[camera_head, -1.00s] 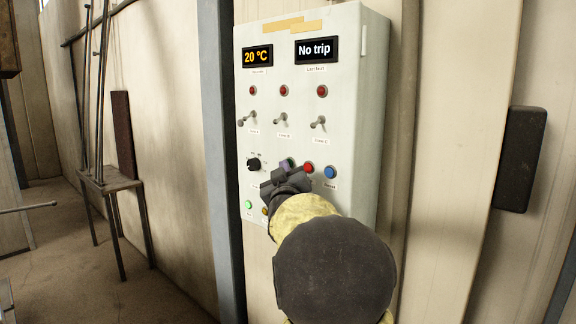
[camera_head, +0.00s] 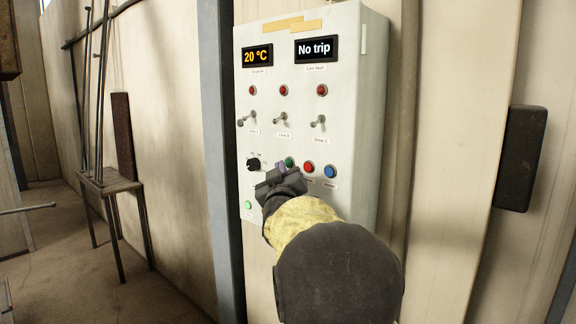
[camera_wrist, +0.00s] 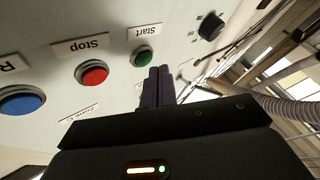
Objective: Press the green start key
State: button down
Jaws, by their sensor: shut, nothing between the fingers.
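The green start key (camera_head: 289,162) is a round button on the white control panel (camera_head: 350,130), left of the red stop key (camera_head: 308,167) and the blue key (camera_head: 330,171). In the wrist view the green key (camera_wrist: 143,56) carries a "Start" label and sits just beyond the fingertips. My gripper (camera_head: 281,170) is shut and empty, just below and slightly left of the green key in the head view. In the wrist view its two dark fingers (camera_wrist: 160,72) lie side by side. They look close to the key; contact cannot be told.
The panel displays read "20 °C" (camera_head: 257,54) and "No trip" (camera_head: 316,48). Below them are red lamps, toggle switches (camera_head: 281,119) and a black knob (camera_head: 254,164). A green lamp (camera_head: 248,205) is lit at lower left. A metal stand (camera_head: 110,183) is at left.

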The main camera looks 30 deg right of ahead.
jog(key=shift+a, duration=0.1)
jog(key=a, duration=0.1)
jog(key=s+a, duration=0.1)
jog(key=a, duration=0.1)
jog(key=a+b, duration=0.1)
jog(key=shift+s+a, duration=0.3)
jog(key=shift+s, duration=0.1)
jog(key=shift+f, duration=0.1)
dwell(0.6)
jog(key=s+a+f+g+y, duration=0.2)
jog(key=a+f+g+y, duration=0.15)
jog(key=f, duration=0.45)
jog(key=s+a+f+g+y, duration=0.2)
jog(key=a+f, duration=0.2)
jog(key=f, duration=0.4)
jog(key=s+a+f+g+y, duration=0.2)
jog(key=a+f+y, duration=0.1)
jog(key=f, duration=0.5)
jog(key=s+a+f+g, duration=0.2)
jog(key=s+f+g, duration=0.2)
jog(key=s+f, duration=0.3)
jog(key=s+a+f+g+y, duration=0.1)
jog(key=s+a+f+g, duration=0.2)
jog(key=s+f+g, duration=0.2)
jog(key=s+f, duration=0.3)
jog(key=s, duration=0.4)
jog(key=shift+s+a, duration=0.25)
jog(key=shift+a, duration=0.1)
